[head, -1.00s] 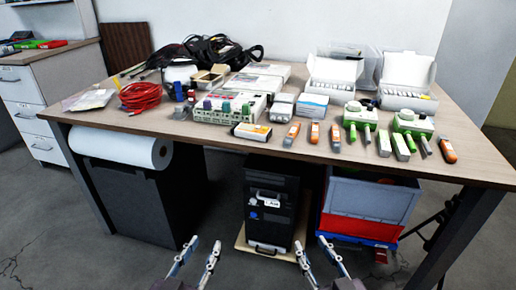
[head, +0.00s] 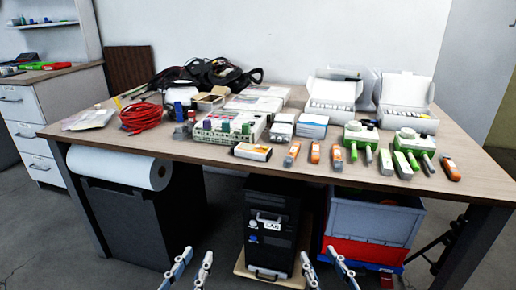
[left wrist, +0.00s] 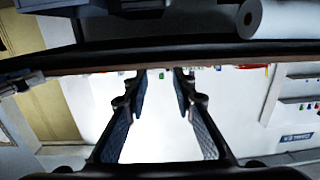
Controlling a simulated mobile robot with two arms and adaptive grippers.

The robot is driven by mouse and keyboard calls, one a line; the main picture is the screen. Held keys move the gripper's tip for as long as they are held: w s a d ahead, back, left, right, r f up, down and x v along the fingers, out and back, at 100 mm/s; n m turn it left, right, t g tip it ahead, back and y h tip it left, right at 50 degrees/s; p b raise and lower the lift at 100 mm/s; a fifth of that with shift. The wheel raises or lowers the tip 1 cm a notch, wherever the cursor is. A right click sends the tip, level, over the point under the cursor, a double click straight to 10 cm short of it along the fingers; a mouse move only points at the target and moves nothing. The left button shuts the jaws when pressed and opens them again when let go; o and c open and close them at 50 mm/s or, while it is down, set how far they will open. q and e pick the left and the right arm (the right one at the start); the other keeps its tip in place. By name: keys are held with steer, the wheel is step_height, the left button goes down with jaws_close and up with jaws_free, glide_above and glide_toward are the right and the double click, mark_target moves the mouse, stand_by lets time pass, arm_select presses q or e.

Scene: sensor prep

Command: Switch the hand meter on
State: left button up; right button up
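Several slim orange-and-grey hand-held devices lie along the front of the table: one (head: 292,154) left of the middle, one (head: 315,152) beside it, one (head: 337,157) further right and one (head: 451,168) at the far right. I cannot tell which is the hand meter, or see a switch or lit display. My left gripper (head: 198,253) is open and empty, low in front of the table. It also shows open in the left wrist view (left wrist: 160,76). My right gripper (head: 317,252) is open and empty, also low and apart from the table.
Green-and-grey devices (head: 361,138), white cartons (head: 332,90), a red cable coil (head: 141,117) and a white-orange box (head: 252,151) crowd the tabletop (head: 220,157). A black computer case (head: 268,225) and a blue-grey crate (head: 372,218) stand under the table.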

arm_select(q)
jaws_close()
stand_by(1.1)
